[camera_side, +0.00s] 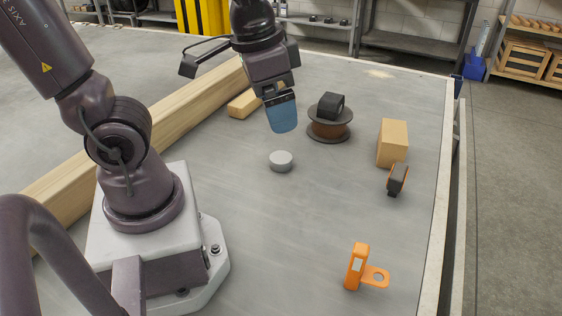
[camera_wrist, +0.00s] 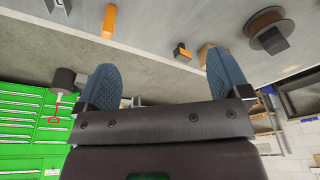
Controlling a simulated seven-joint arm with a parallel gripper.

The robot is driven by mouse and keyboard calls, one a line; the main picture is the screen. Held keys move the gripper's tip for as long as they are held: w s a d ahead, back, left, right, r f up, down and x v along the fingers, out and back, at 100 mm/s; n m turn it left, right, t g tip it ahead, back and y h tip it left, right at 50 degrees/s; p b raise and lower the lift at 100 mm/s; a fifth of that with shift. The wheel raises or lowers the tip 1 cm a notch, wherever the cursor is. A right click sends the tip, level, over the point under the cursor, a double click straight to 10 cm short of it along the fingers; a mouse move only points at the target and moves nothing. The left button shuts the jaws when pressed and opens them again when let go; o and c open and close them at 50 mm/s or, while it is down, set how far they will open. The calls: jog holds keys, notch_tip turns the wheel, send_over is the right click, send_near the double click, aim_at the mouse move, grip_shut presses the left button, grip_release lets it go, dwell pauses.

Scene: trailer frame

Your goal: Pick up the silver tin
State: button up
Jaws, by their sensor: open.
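The silver tin (camera_side: 281,161) is a small, low round can standing on the grey table in the side view. My gripper (camera_side: 283,128) hangs above it, slightly behind it in the picture, with blue fingers pointing down and clear of the tin. In the wrist view the two blue fingers of my gripper (camera_wrist: 163,75) are spread wide apart with nothing between them. The tin does not show in the wrist view.
A brown spool (camera_side: 330,130) with a black block (camera_side: 331,106) on it stands right of my gripper. A cardboard box (camera_side: 392,143), an orange-black item (camera_side: 397,178) and an orange bracket (camera_side: 358,266) lie further right. A wooden beam (camera_side: 60,190) runs along the left.

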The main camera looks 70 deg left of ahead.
aim_at(282, 158)
jog(key=w+a+f+m+g+y, duration=0.2)
jog(key=f+m+y, duration=0.1)
jog(key=f, duration=0.5)
jog(key=w+a+f+m+g+y, duration=0.3)
jog(key=f, duration=0.5)
jog(key=w+a+f+m+g+y, duration=0.2)
jog(key=w+a+f+m+y, duration=0.1)
jog(key=f, duration=0.5)
jog(key=shift+w+a+m+g+y, duration=0.15)
jog(key=shift+m+g+y, duration=0.2)
jog(key=shift+m, duration=0.25)
jog(key=w+a+f+m+t+y, duration=0.1)
jog(key=w+a+f+m+y, duration=0.1)
jog(key=shift+w+f+m, duration=0.1)
jog(key=shift+f+m, duration=0.1)
jog(key=shift+m, duration=0.2)
jog(key=shift+w+a+r+m+t+y, duration=0.15)
jog(key=shift+w+r+m+t+y, duration=0.1)
jog(key=shift+w, duration=0.25)
jog(key=shift+w+a+r+m+t+y, duration=0.1)
jog(key=shift+w+a+r+m, duration=0.1)
jog(key=shift+w, duration=0.25)
jog(key=shift+w+a+r+y, duration=0.1)
jog(key=shift+a+r+y, duration=0.1)
jog(key=shift+y, duration=0.1)
jog(key=x, duration=1.2)
jog(key=shift+s+a+f, duration=0.1)
jog(key=shift+s+a, duration=0.1)
jog(key=shift+s, duration=0.1)
jog(key=c, duration=1)
